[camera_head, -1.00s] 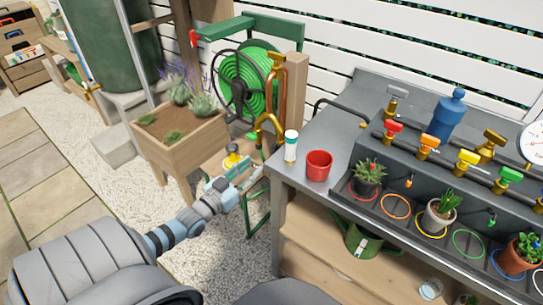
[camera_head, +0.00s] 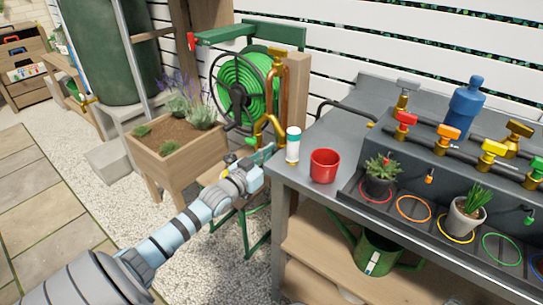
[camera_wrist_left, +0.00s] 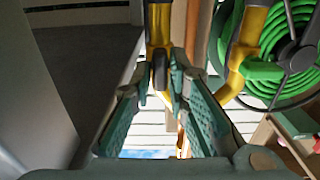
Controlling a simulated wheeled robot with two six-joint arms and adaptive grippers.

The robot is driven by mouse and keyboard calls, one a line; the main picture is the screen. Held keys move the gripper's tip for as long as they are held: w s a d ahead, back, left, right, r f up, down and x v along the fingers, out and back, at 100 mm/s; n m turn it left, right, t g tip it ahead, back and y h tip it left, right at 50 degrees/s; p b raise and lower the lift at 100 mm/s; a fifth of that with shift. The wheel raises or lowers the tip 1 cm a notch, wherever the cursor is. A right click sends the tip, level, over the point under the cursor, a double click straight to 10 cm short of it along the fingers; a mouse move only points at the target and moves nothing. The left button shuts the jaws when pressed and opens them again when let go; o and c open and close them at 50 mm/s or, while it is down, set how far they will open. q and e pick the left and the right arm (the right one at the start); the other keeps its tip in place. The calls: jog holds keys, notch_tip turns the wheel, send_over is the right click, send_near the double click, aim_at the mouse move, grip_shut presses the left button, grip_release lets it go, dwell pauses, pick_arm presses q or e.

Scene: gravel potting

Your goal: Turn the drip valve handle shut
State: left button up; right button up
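Valves with coloured handles line the dark pipe on the bench: red (camera_head: 405,118), orange (camera_head: 447,131) and yellow (camera_head: 494,148). A grey-handled valve (camera_head: 408,83) stands behind them. A brass tap (camera_head: 272,124) is at the hose-reel post; its brass pipework also shows in the left wrist view (camera_wrist_left: 159,25). I cannot tell which handle is the drip valve's. My left gripper (camera_head: 268,155) is just below the brass tap, left of the bench corner. In the left wrist view its fingers (camera_wrist_left: 163,112) are apart, with nothing clearly held between them. My right gripper is out of view.
A white-and-teal bottle (camera_head: 293,145) and red cup (camera_head: 325,165) stand at the bench's left edge. The green hose reel (camera_head: 247,85) is behind my gripper, the wooden planter (camera_head: 180,155) to its left. A green watering can (camera_head: 378,254) sits under the bench.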

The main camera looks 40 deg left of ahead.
pick_arm(q)
grip_shut()
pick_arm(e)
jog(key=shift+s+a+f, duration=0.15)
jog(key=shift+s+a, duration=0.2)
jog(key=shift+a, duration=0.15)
pick_arm(q)
jog(key=shift+m, duration=0.4)
jog(key=shift+d+f+m+b, duration=0.15)
jog(key=shift+m+b, duration=1)
jog(key=shift+m, duration=3.15)
jog(key=shift+d+f+m+b, duration=0.1)
jog(key=shift+m+b, duration=1.05)
jog(key=shift+m, duration=3.15)
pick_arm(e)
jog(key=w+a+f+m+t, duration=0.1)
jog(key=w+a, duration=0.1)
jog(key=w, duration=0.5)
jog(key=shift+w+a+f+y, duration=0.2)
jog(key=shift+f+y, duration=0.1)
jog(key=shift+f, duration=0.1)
